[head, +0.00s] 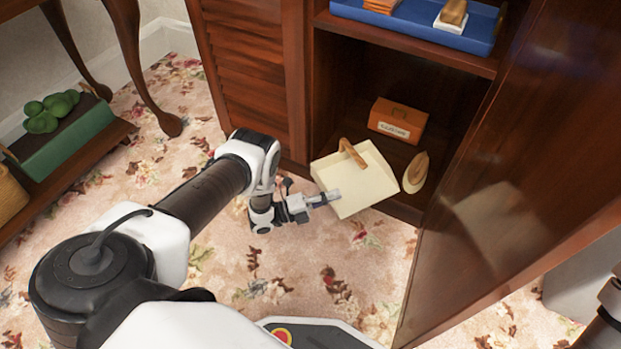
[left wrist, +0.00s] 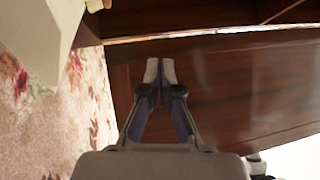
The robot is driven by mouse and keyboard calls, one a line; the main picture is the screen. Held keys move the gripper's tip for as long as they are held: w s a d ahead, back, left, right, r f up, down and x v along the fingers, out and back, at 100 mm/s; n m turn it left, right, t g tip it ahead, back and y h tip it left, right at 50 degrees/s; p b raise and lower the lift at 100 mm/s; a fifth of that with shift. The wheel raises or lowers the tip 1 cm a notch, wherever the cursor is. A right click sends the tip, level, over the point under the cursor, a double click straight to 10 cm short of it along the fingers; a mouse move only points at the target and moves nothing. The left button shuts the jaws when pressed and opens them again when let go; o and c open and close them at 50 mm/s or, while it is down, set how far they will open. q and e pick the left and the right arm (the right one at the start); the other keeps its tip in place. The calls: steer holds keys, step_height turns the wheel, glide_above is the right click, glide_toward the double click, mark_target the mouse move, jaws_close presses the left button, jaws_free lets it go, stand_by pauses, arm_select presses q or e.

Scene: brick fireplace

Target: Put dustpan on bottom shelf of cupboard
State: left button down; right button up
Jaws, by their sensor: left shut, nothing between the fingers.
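The cream dustpan (head: 355,182) with a brown handle lies at the opening of the wooden cupboard (head: 303,75). Its back part is over the bottom shelf (head: 402,155), and its front part juts out over the carpet. My left gripper (head: 328,198) is shut and empty at the dustpan's front left edge; I cannot tell whether it touches. In the left wrist view the fingertips (left wrist: 160,70) are together, and part of the dustpan (left wrist: 35,40) shows at the upper left. My right gripper is not in view.
On the bottom shelf are an orange-brown box (head: 397,120) and, right of the dustpan, a tan oval brush-like object (head: 415,172). A blue tray (head: 415,25) sits on the shelf above. The open cupboard door (head: 510,190) stands at the right. Carpet in front is clear.

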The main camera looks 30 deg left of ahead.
arm_select(q)
steer(key=s+a+f+n+g+y, duration=0.1)
steer(key=s+a+f, duration=0.2)
steer(key=s+f, duration=0.25)
steer(key=s+a+f+y, duration=0.1)
steer(key=s+a+f, duration=0.2)
steer(key=s+f, duration=0.3)
steer(key=w+a+b+x, duration=0.1)
steer(key=b+x, duration=0.4)
steer(key=x, duration=0.7)
steer(key=shift+a+r+b, duration=0.15)
steer(key=shift+r+b, duration=0.2)
steer(key=shift+r, duration=0.1)
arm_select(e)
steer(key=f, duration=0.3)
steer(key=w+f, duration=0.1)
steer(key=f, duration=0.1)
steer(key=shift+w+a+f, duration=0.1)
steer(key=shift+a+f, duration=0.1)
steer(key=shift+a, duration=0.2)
arm_select(q)
steer(key=shift+w, duration=0.2)
